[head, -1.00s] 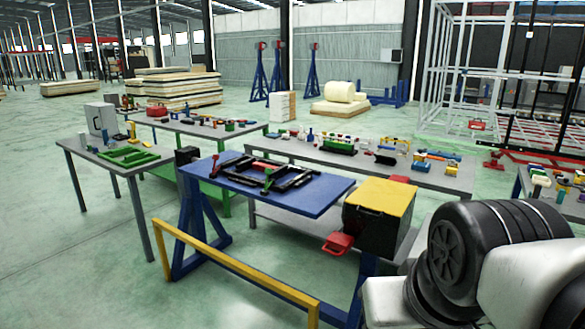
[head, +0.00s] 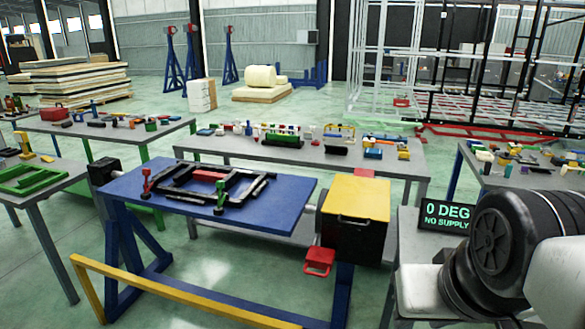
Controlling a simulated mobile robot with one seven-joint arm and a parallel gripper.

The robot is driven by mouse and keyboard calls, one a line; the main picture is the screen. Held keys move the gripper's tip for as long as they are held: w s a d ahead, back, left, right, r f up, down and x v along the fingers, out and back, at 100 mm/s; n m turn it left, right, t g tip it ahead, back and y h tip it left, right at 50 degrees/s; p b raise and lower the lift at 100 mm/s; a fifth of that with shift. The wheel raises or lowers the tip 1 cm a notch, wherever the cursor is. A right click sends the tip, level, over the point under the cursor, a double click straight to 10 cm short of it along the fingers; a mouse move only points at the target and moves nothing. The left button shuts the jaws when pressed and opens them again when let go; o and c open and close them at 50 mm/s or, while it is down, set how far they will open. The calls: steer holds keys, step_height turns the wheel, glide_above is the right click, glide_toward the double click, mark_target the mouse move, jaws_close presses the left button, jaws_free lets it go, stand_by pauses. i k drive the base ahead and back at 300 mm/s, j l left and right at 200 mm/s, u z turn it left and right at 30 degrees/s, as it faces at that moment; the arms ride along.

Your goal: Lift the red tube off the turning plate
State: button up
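The turning plate (head: 280,207) is a blue, flat top on blue legs, left of the picture's middle in the head view. A black frame (head: 245,202) of bars lies on it. A short red piece (head: 208,175), which looks like the red tube, lies at the far side within the black frame. My arm shows at the lower right, well apart from the plate. My gripper is out of view.
A black box with a yellow top (head: 357,197) stands at the plate's right end, with a red pedal-like part (head: 319,261) below. A sign (head: 447,216) reads "0 DEG NO SUPPLY". A yellow rail (head: 180,292) runs in front. Cluttered grey tables (head: 230,148) stand behind.

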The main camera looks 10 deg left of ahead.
mark_target(199, 174)
steer(key=i+j+z, duration=0.1)
steer(key=j, duration=0.25)
steer(key=i+j, duration=0.2)
steer(key=j, duration=0.15)
steer(key=i+j+z, duration=0.15)
steer(key=j, duration=0.25)
steer(key=i+j, duration=0.15)
steer(key=j, duration=0.25)
steer(key=i+j, duration=0.15)
steer(key=j, duration=0.25)
steer(key=i+j, duration=0.15)
steer(key=j, duration=0.25)
steer(key=i+j, duration=0.15)
steer(key=j, duration=0.25)
steer(key=i+j+z, duration=0.1)
steer(key=j, duration=0.25)
steer(key=i+j, duration=0.15)
steer(key=j, duration=0.3)
steer(key=i+j, duration=0.15)
steer(key=j, duration=0.5)
steer(key=k+j, duration=0.1)
steer(key=j, duration=0.15)
